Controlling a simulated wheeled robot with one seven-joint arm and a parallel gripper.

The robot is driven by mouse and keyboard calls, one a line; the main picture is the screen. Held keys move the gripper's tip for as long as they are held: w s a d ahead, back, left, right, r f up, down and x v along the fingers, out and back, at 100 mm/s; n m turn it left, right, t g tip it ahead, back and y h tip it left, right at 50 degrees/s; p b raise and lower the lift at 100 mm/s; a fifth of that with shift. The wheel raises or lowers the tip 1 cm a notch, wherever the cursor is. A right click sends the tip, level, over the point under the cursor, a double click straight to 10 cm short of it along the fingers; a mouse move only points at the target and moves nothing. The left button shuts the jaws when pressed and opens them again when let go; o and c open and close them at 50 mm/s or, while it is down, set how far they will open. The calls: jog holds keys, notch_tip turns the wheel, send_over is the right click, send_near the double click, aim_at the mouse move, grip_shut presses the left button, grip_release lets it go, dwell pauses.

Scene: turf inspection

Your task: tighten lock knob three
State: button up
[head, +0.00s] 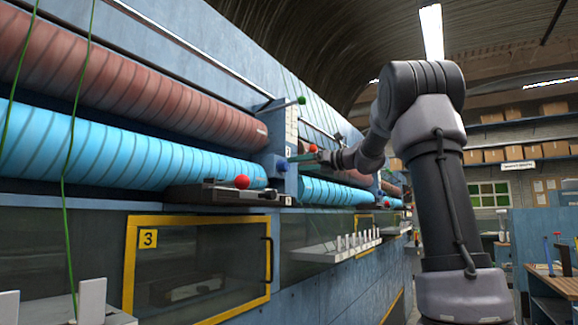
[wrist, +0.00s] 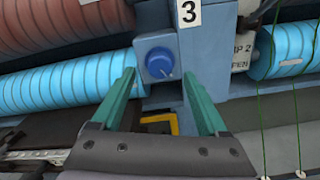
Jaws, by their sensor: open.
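The blue lock knob (wrist: 159,62) sits on a blue upright (wrist: 205,60) just below a white plate marked 3 (wrist: 188,13). In the head view the knob (head: 281,164) is on the upright between the rollers. My gripper (wrist: 158,77) is open and empty, its green fingers left and right of the knob in the wrist view. I cannot tell whether the tips reach it. In the head view my gripper (head: 303,158) is just right of the knob, small and partly hidden by my wrist.
Brown rollers (head: 130,75) run above cyan rollers (head: 130,150) along the machine. A red ball-topped lever (head: 242,182) stands left of the knob, and a green-tipped handle (head: 301,100) juts out above. A yellow-framed window marked 3 (head: 148,239) is below. Green cords hang at far left.

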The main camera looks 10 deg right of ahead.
aim_at(288, 166)
jog(key=shift+x, duration=2.35)
jog(key=shift+c, duration=0.4)
grip_shut()
